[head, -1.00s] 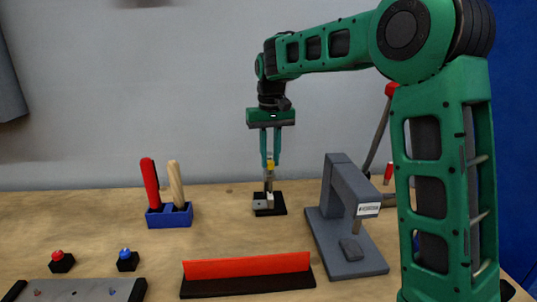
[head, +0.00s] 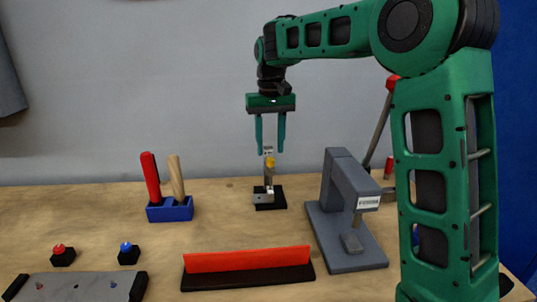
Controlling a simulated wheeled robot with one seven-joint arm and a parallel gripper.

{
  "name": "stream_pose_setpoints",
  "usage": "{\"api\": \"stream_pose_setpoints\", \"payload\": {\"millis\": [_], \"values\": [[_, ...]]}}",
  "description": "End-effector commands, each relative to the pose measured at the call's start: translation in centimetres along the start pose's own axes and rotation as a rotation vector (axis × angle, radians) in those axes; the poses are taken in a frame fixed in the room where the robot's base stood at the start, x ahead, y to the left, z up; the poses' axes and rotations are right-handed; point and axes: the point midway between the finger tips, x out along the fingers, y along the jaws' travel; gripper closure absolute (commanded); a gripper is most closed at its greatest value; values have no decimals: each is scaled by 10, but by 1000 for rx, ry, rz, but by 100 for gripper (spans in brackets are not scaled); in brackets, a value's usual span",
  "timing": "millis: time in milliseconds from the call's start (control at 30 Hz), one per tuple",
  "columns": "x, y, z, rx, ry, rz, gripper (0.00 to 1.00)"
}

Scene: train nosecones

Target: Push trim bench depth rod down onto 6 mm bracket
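The depth rod (head: 269,160), a short upright piece with a yellow part, stands at the back middle of the bench in the head view. Below it is a small grey bracket (head: 264,197) on a black base (head: 278,204). How far the rod sits down on the bracket is too small to tell. My gripper (head: 271,152) is open above, with its two green fingers spread wide on either side of the rod's top. It holds nothing.
A grey press-like stand (head: 348,262) is to the right. A blue holder (head: 169,213) with red and wooden handles is to the left. Red (head: 62,255) and blue (head: 128,254) buttons are at the front left.

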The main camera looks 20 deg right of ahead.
Motion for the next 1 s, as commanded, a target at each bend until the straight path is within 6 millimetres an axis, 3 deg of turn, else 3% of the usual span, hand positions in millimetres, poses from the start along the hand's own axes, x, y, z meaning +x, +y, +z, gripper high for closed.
{"api": "stream_pose_setpoints", "payload": {"millis": [200, 400, 1000], "values": [[-42, -1, -1, -1, 3, 0, 61], [-66, -1, -2, -2, 2, 0, 61], [-74, 0, -1, -1, 0, 0, 61]]}}
